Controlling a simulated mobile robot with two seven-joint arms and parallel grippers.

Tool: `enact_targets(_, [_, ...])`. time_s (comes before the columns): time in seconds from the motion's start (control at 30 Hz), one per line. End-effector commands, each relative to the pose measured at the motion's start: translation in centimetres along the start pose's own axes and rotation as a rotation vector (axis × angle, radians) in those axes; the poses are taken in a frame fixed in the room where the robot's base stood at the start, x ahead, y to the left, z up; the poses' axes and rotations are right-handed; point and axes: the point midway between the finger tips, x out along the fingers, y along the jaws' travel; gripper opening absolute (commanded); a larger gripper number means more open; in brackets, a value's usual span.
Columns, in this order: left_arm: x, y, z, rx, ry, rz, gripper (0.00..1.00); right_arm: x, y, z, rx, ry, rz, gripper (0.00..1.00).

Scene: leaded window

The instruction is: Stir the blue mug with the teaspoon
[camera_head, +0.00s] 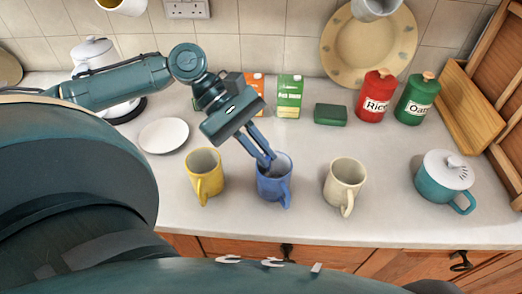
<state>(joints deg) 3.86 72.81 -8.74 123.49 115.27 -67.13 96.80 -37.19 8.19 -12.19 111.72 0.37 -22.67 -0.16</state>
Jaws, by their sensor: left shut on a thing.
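The blue mug (272,189) stands upright on the pale worktop, between a yellow mug and a cream mug, with its handle towards me. My left gripper (265,158) reaches down from the upper left, with its fingertips at the blue mug's mouth. It is shut on a thin thing, which I take to be the teaspoon. The teaspoon itself cannot be made out; the fingers and the mug's wall hide it. I cannot tell whether the fingers touch the rim. My right gripper is not in view.
The yellow mug (204,180) and cream mug (344,185) stand close on either side. A white plate (164,135) lies at left. Cartons, red (375,97) and green canisters stand behind. A teal lidded pot (438,189) is at right. The worktop's front edge is near.

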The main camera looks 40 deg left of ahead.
Motion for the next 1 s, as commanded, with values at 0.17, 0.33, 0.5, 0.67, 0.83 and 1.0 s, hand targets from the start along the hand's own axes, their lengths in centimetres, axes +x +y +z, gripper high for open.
enact_targets(0.17, [-0.5,0.0,1.0,-0.001,0.001,-0.001,0.0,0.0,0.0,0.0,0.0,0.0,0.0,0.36])
enact_targets(0.33, [-0.9,0.0,1.9,0.0,0.001,-0.001,0.0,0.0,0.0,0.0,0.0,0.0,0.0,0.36])
enact_targets(0.5, [-1.4,0.0,2.9,0.0,0.0,-0.001,0.0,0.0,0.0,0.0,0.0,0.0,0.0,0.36])
enact_targets(0.67, [-1.8,0.0,3.7,-0.001,0.0,-0.001,0.0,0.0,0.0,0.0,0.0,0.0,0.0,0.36])
enact_targets(0.83, [-2.2,0.0,4.6,0.001,0.0,0.0,0.0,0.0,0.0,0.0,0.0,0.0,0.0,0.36])
enact_targets(1.0, [-2.6,0.0,5.4,-0.001,0.0,-0.001,0.0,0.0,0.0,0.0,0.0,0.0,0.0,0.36])
